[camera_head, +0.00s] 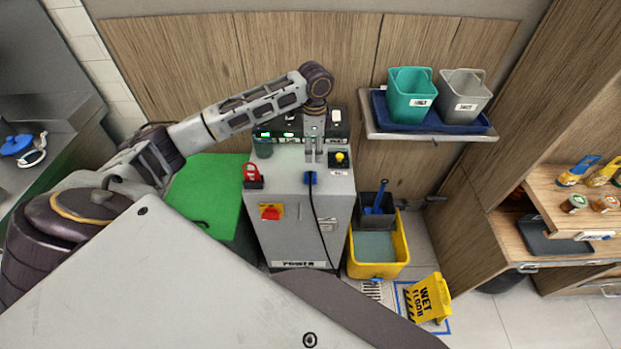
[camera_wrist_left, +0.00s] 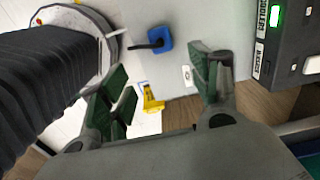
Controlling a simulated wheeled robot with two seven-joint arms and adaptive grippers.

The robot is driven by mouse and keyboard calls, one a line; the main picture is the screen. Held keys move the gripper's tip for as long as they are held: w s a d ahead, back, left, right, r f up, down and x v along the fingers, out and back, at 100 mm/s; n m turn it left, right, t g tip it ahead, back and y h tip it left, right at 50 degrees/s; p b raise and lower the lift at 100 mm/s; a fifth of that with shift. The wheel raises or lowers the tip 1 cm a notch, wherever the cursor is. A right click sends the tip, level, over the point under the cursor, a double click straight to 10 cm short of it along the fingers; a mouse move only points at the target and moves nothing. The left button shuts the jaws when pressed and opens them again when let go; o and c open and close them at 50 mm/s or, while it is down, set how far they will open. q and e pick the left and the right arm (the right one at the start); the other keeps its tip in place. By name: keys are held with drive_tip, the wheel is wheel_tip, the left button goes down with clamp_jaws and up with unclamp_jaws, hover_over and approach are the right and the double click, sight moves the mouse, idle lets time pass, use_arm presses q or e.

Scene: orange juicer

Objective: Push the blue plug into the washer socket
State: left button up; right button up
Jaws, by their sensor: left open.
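The blue plug (camera_head: 310,178) is at the front edge of the grey power cabinet's top, its black cord hanging down the front. It also shows in the left wrist view (camera_wrist_left: 160,39), with a short black piece to its left. My left gripper (camera_head: 313,152) is open and empty, pointing down just behind the plug. In the left wrist view the plug shows beyond the open fingers (camera_wrist_left: 161,68), not between the pads. A dark panel with green displays (camera_head: 284,134) stands at the cabinet's back. I cannot pick out the washer socket. My right gripper is not in view.
The cabinet (camera_head: 299,205) also carries a red handle (camera_head: 253,175) and a yellow button (camera_head: 340,157). A yellow mop bucket (camera_head: 394,254) and wet-floor sign (camera_head: 429,298) stand at right. A wall shelf (camera_head: 376,128) holds two pails.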

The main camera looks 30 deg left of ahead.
sight(312, 175)
use_arm(q)
drive_tip(key=shift+f, duration=4.3)
drive_tip(key=shift+a+f+p, duration=0.15)
drive_tip(key=shift+f+p, duration=0.05)
drive_tip(key=shift+f, duration=0.75)
drive_tip(key=shift+a+f+p, duration=0.15)
drive_tip(key=shift+f, duration=1.55)
drive_tip(key=c, duration=1)
